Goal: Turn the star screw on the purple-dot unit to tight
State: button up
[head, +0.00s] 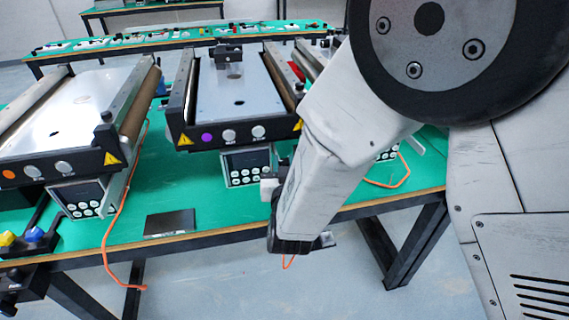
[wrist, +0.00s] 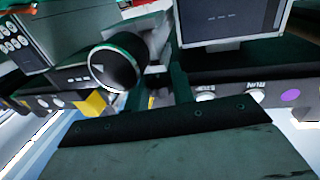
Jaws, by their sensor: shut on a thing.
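The purple-dot unit is a small conveyor with a pale plate and a black front bar (head: 217,137). Its purple dot (head: 207,137) sits left of two pale buttons, and also shows at the right of the wrist view (wrist: 290,96), which looks upside down. My gripper (head: 269,188) is at the unit's front right, beside its control box (head: 245,167), mostly hidden behind my forearm. It is shut on a small part there, apparently the star screw. The screw's shape and angle are not clear in either view.
An orange-dot unit (head: 8,174) stands to the left, with an orange cable hanging near it. Another unit is partly hidden behind my arm. A dark flat plate (head: 170,222) lies near the front edge of the green table (head: 130,220). Open floor lies in front.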

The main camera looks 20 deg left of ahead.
jog(key=m+h, duration=0.3)
jog(key=h, duration=0.2)
jog(key=m+t+h, duration=0.1)
jog(key=m+h, duration=0.2)
jog(key=h, duration=0.2)
jog(key=shift+a+m, duration=0.15)
jog(key=shift+m, duration=0.15)
jog(key=m+g+h, duration=0.1)
jog(key=m+h, duration=0.1)
jog(key=h, duration=0.1)
jog(key=m+g+h, duration=0.2)
jog(key=m+h, duration=0.1)
jog(key=h, duration=0.1)
jog(key=shift+m+g+h, duration=0.3)
jog(key=shift+h, duration=0.3)
jog(key=o, duration=0.7)
jog(key=shift+c, duration=0.2)
jog(key=v, duration=0.7)
jog(key=shift+s, duration=0.25)
